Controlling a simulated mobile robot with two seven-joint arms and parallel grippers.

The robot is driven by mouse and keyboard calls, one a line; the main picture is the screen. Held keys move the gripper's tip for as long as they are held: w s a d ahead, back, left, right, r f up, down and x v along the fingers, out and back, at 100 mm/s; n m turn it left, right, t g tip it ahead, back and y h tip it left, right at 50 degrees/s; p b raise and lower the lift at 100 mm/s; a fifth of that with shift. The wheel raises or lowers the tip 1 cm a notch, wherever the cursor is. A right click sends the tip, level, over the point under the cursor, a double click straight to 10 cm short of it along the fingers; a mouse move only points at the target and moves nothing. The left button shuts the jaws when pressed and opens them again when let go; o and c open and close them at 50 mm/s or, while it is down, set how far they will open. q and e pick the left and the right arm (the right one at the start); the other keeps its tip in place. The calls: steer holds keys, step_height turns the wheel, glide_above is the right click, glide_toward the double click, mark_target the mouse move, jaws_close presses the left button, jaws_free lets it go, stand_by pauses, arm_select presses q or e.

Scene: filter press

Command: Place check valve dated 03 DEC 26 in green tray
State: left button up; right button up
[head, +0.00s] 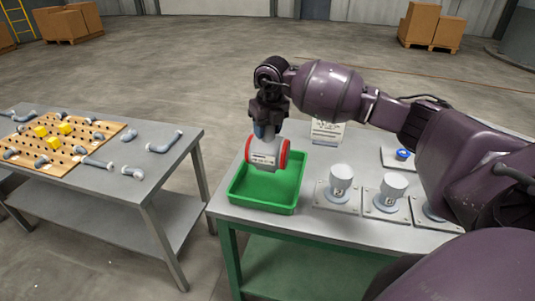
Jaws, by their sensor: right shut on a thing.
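My right gripper (264,132) points down and is shut on a check valve (264,154). The valve is a whitish body with red rings at both ends and a label whose print is too small to read. It is held over the green tray (248,205), near its back part. I cannot tell whether it touches the tray. No other valve shows in the tray. My left gripper is not in view.
The tray stands at the left end of a grey-topped bench (310,226). White capped fittings on square plates (337,194) stand to its right. A printed card (327,131) and a blue round part (402,154) are behind. A second table (164,165) at left holds a pegboard and pipe pieces.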

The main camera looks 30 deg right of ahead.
mark_target(267, 154)
steer(key=shift+f, duration=4.4)
steer(key=o, duration=1)
steer(key=shift+f, duration=0.15)
